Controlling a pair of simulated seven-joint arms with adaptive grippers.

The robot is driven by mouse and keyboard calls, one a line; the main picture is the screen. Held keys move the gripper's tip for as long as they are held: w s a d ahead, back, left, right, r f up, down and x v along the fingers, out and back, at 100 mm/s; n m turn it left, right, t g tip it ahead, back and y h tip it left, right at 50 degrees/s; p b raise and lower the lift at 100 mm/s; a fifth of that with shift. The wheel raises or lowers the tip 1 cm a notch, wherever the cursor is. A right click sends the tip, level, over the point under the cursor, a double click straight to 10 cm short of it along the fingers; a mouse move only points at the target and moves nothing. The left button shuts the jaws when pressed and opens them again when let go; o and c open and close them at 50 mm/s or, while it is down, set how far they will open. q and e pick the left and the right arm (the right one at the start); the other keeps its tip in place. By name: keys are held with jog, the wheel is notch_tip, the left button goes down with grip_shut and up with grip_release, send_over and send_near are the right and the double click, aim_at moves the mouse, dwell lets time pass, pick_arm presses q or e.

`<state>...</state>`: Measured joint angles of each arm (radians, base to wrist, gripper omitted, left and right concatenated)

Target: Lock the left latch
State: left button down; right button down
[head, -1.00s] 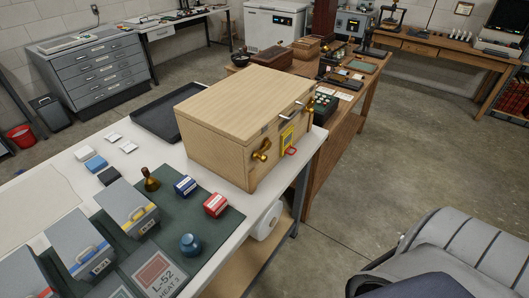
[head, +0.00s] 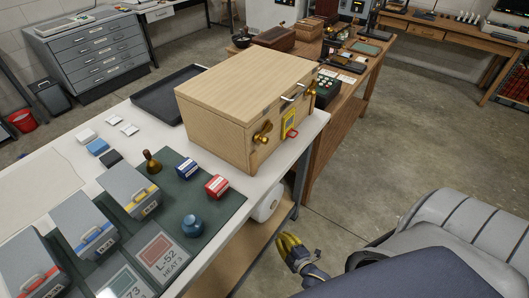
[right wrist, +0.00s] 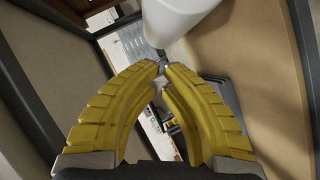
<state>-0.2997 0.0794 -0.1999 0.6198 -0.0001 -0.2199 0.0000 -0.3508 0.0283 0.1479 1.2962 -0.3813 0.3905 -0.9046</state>
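A light wooden case (head: 240,88) stands on the white worktop with its lid down. On its front, the left brass latch (head: 262,132) sits near the left corner and the right brass latch (head: 311,88) near the right one. Their exact lock positions are too small to tell. My right gripper (head: 289,243), with yellow fingers, is low beside the worktop, below and apart from the case. In the right wrist view its fingertips (right wrist: 163,69) come together with nothing held between them. My left gripper is out of view.
A silver handle (head: 292,97) and a yellow tag (head: 288,126) are between the latches. A white roll (head: 265,207) is under the worktop edge; it looms close in the right wrist view (right wrist: 180,18). Open floor lies in front of the case.

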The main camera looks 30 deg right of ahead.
notch_tip(320, 180, up, 34)
jog(key=w+a+n+t+y, duration=0.1)
jog(key=n+t+y, duration=0.6)
jog(key=n, duration=1.7)
jog(key=t, duration=0.3)
jog(key=shift+n, duration=0.3)
jog(key=x, duration=1)
jog(key=shift+s+r, duration=0.1)
notch_tip(320, 180, up, 2)
jog(key=shift+r, duration=0.1)
jog(key=shift+w+d+r, duration=0.15)
jog(key=shift+w+r, duration=0.15)
jog(key=shift+r, duration=0.5)
